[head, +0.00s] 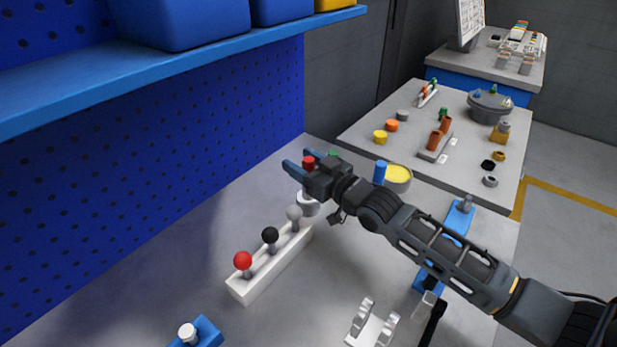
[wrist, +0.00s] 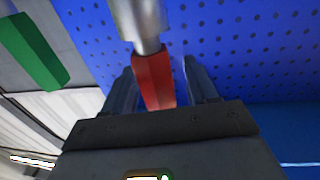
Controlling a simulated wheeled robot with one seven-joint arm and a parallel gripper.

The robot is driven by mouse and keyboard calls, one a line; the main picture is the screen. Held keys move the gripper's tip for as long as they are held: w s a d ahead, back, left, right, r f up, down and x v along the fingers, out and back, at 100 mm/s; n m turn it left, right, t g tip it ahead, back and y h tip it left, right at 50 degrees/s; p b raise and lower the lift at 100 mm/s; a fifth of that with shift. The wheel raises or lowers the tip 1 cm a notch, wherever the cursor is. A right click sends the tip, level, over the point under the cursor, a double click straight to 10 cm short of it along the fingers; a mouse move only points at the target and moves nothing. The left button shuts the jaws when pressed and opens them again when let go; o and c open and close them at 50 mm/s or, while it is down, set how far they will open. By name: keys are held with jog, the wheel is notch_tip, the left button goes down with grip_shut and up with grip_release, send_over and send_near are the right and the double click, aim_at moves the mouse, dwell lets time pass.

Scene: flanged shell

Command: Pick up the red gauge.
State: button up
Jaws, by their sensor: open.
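The red gauge shows in the wrist view as a red faceted handle (wrist: 154,80) with a bright metal shank (wrist: 141,20). In the head view its red part (head: 308,162) shows at the fingers, and my gripper hides much of the rest. My gripper (head: 298,160) is open, with its blue-grey fingers pointing towards the blue pegboard. In the wrist view the red handle lies between the two spread fingers, and a gap shows on the right side. Whether either finger touches it I cannot tell.
A green handle (wrist: 35,55) stands close beside, also visible in the head view (head: 333,154). A white block (head: 270,268) with red, black and grey ball knobs stands nearer. The blue pegboard (head: 150,180) walls the left. A yellow-topped round container (head: 398,174) stands behind my arm.

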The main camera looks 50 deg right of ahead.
jog(key=shift+w, duration=0.15)
jog(key=shift+c, duration=0.2)
grip_shut()
dwell(0.3)
